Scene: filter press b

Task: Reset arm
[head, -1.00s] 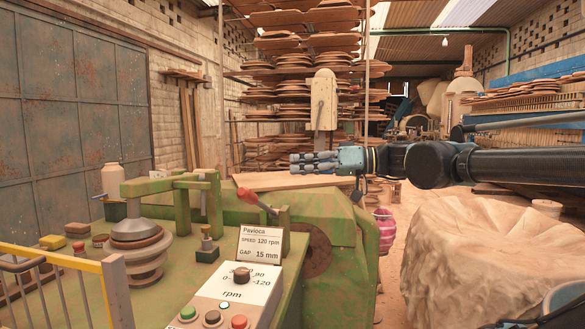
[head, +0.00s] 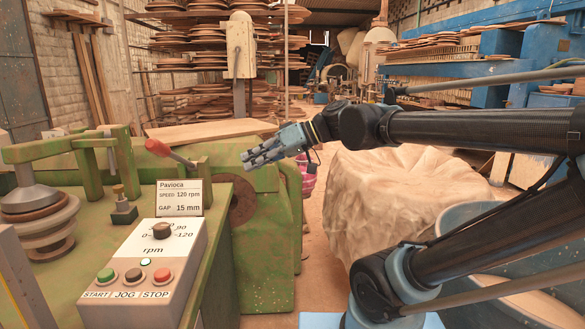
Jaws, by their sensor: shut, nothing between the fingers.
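My gripper (head: 250,160) is shut and empty. It is in the air near the middle of the head view, in front of the green machine's right part, with its fingers pointing left and slightly down. My black arm (head: 450,128) reaches in from the right, and its lower link shows at the bottom right. The control box (head: 150,262) with a knob and START, JOG and STOP buttons stands to the left of and below the gripper. A red-handled lever (head: 160,148) is left of the gripper, apart from it.
The green machine (head: 275,232) fills the left and middle. A lumpy pale mound (head: 390,195) lies under my arm, with a grey tub (head: 540,275) at the right. Racks of brown discs (head: 190,60) and blue shelving (head: 500,50) stand behind. Bare floor (head: 316,245) shows between machine and mound.

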